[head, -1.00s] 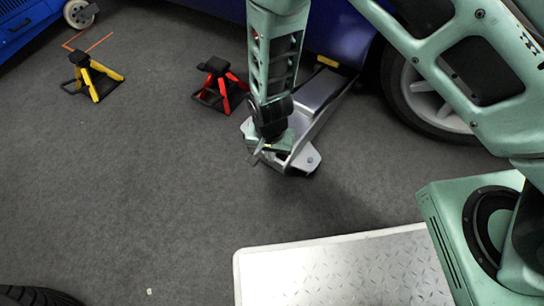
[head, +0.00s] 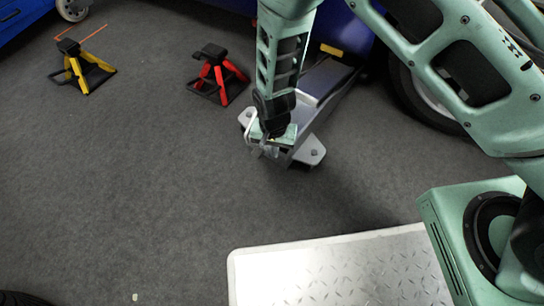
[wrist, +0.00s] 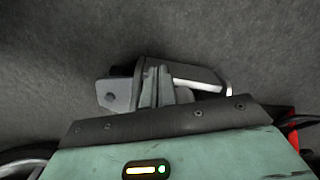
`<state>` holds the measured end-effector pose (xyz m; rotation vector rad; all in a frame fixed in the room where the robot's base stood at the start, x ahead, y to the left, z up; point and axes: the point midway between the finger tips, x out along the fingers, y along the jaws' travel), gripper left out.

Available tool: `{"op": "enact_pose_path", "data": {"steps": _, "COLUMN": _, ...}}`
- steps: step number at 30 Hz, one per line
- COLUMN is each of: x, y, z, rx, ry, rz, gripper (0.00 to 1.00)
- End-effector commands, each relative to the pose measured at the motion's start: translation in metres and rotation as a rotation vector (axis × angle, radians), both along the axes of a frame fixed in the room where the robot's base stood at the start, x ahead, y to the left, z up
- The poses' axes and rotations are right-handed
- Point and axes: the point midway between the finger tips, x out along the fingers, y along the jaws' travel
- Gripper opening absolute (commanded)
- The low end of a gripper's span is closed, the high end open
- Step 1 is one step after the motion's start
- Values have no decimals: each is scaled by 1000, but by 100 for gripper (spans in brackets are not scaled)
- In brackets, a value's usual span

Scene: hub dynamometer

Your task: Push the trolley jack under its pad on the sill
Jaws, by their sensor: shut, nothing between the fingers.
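The trolley jack (head: 325,85) is a long silver-grey body on the floor, its far end running beneath the blue car. A flat yellow pad (head: 332,50) shows at the sill by its far end; I cannot tell whether they touch. My gripper (head: 267,149) is shut and empty, pointing down at the jack's near end, beside its grey end bracket (head: 312,150). In the wrist view the shut fingers (wrist: 156,88) overlap the jack's grey end (wrist: 113,96). Contact cannot be told. My arm hides part of the jack.
A red axle stand (head: 218,75) stands left of the jack, and a yellow one (head: 82,68) further left. The car's wheel (head: 425,95) is to the right. A tread-plate platform (head: 330,270) lies in front. The floor at left centre is clear.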

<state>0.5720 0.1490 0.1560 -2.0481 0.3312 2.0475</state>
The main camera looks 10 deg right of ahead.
Motion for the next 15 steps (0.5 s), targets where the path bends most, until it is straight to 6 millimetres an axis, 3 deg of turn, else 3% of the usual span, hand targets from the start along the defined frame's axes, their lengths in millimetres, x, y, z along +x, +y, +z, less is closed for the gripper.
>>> {"op": "enact_pose_path", "data": {"steps": 8, "x": 1, "y": -1, "z": 2, "rx": 0, "ry": 0, "rz": 0, "gripper": 0}}
{"op": "enact_pose_path", "data": {"steps": 15, "x": 31, "y": -11, "z": 6, "rx": -1, "ry": -7, "rz": -5, "gripper": 0}}
